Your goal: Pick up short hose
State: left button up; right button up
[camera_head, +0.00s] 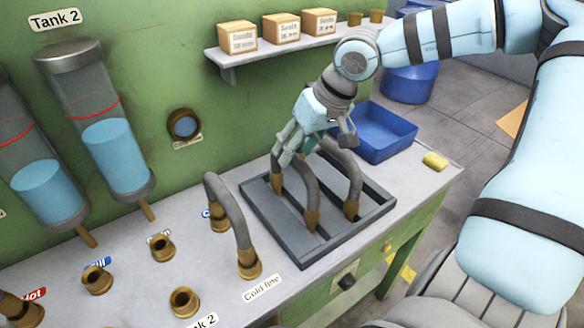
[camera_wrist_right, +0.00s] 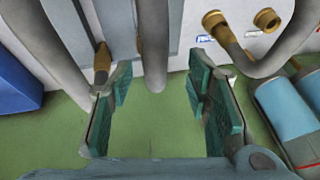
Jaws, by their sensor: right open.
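Two grey hoses with brass ends stand in the slatted grey tray (camera_head: 262,212) on the bench. The left one (camera_head: 301,184) arches under my right gripper, and the right one (camera_head: 352,174) curves up beside it. Their tops are partly hidden by the gripper, and I cannot tell which is shorter. My right gripper (camera_head: 315,148) is open just above them. In the right wrist view one hose (camera_wrist_right: 154,45) reaches into the gap between the teal finger pads, and another (camera_wrist_right: 55,45) passes by the left finger. My left gripper is not in view.
Another hose (camera_head: 232,215) links two brass ports left of the tray. Several open brass ports (camera_head: 185,302) sit further left. A blue bin (camera_head: 385,135) is behind the tray, with a yellow sponge (camera_head: 435,161) beside it. A wall shelf (camera_head: 290,48) holds boxes.

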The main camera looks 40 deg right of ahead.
jog(key=x, duration=0.4)
jog(key=shift+d+f, duration=0.2)
jog(key=shift+d, duration=0.05)
jog(key=shift+r, duration=0.1)
grip_shut()
